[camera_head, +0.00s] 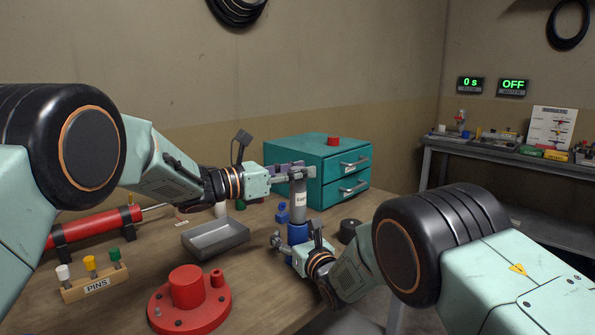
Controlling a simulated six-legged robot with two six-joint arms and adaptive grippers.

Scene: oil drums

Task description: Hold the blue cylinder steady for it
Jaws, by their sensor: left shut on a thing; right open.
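A blue cylinder (298,231) stands upright on the bench, with a grey cylinder (299,187) bearing a white label rising above it. My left gripper (298,175) is shut on the upper part of the grey cylinder, reaching in from the left. My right gripper (295,239) is open at the blue cylinder, with a finger to its left and its wrist low at the right. Its wrist hides the lower part of the blue cylinder, and I cannot tell whether the fingers touch it.
A teal drawer cabinet (300,155) stands close behind. A small blue piece (283,213) is beside the cylinders. A grey tray (215,238), red flanged part (188,305), PINS rack (95,284) and red cylinder (95,228) lie left. A black ring (350,230) is right.

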